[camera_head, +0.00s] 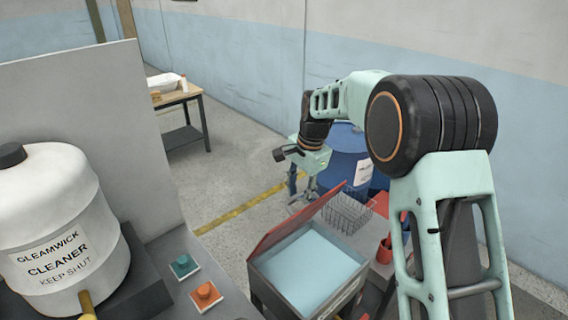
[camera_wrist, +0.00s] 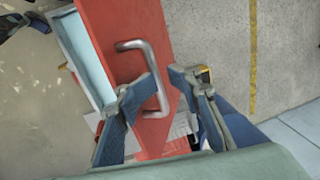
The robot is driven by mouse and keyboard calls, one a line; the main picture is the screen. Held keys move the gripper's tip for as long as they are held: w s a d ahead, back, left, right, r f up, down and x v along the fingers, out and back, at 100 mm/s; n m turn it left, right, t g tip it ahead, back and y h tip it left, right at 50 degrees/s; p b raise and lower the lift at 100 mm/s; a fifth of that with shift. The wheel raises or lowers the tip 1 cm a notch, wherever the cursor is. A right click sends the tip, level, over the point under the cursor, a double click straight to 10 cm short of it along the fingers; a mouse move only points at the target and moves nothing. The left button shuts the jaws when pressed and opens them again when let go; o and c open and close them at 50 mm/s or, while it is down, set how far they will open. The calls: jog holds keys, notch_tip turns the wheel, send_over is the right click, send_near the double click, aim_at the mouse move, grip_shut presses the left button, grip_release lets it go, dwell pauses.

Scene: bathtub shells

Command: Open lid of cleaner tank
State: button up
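The open-topped tank (camera_head: 342,297) stands in the lower middle of the head view, with pale blue inside. Its red lid (camera_head: 297,222) is raised and tilted up along the far left edge. In the wrist view the red lid (camera_wrist: 118,35) fills the middle and carries a metal bar handle (camera_wrist: 135,44). My gripper (camera_wrist: 162,79) is open, its two fingers on either side of the handle's near bar. The left fingertip overlaps the bar in the picture; I cannot tell if it touches. In the head view my gripper (camera_head: 309,184) is just beyond the lid, its fingertips partly hidden.
A white tank (camera_head: 70,230) marked "Gleamwick Cleaner, Keep Shut" stands at left. A green button (camera_head: 184,266) and an orange button (camera_head: 206,294) sit beside it. A wire basket (camera_head: 347,213), a red cup (camera_head: 385,250) and a blue drum (camera_head: 350,165) are near my arm.

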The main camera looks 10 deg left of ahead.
jog(key=w+a+r, duration=0.4)
jog(key=a+r, duration=0.1)
jog(key=r, duration=0.1)
jog(key=shift+a+r, duration=0.35)
jog(key=shift+r, duration=0.05)
dwell(0.6)
dwell(0.3)
notch_tip(320, 180, up, 12)
jog(key=s+d, duration=0.1)
jog(key=d, duration=0.1)
jog(key=shift+s, duration=0.15)
jog(key=shift+f, duration=0.15)
